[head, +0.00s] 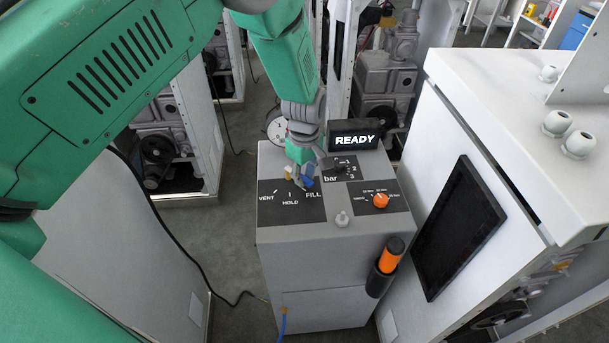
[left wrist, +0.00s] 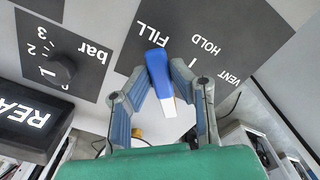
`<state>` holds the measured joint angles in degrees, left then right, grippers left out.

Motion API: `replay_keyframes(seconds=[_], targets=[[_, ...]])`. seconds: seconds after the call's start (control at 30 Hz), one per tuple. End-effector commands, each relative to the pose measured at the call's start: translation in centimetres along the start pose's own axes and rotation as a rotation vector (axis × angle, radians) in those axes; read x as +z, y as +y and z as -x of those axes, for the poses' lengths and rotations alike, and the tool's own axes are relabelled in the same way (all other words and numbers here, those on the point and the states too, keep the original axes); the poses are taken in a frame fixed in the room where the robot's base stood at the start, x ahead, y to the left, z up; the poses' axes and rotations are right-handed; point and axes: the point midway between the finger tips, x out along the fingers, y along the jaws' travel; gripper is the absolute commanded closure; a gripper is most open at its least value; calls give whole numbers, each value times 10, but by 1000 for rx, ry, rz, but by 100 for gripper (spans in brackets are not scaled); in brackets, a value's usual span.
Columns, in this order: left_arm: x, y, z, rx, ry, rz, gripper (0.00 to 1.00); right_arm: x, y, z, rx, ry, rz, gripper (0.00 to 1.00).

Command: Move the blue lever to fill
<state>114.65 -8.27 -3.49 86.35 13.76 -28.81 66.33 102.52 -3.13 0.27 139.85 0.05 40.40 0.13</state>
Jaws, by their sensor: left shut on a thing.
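The blue lever (head: 309,182) is on the black VENT/HOLD/FILL plate (head: 270,212) on top of the grey dispenser. In the left wrist view the lever (left wrist: 157,64) has a white end, and its blue end lies close beside the word FILL. My left gripper (head: 303,180) reaches down from above onto the lever. In the left wrist view its fingers (left wrist: 165,75) are closed on the lever, one on each side. In the head view the fingers partly cover the lever. My right gripper is not in view.
A black bar knob (left wrist: 62,68) and a READY display (head: 354,141) are close to the gripper. An orange knob (head: 380,200), a grey button (head: 342,219) and an orange-black handle (head: 390,256) are nearby. A white cabinet (head: 480,120) stands at the right.

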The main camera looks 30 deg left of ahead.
Motion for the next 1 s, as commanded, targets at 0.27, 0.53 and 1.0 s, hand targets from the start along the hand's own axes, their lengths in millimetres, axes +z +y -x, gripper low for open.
replay_keyframes(seconds=[0.27,0.53,1.0], targets=[[0,1,0,4,0,1,62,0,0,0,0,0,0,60],[0,1,10,6,1,0,62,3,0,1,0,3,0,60],[0,3,99,4,1,0,62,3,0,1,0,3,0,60]])
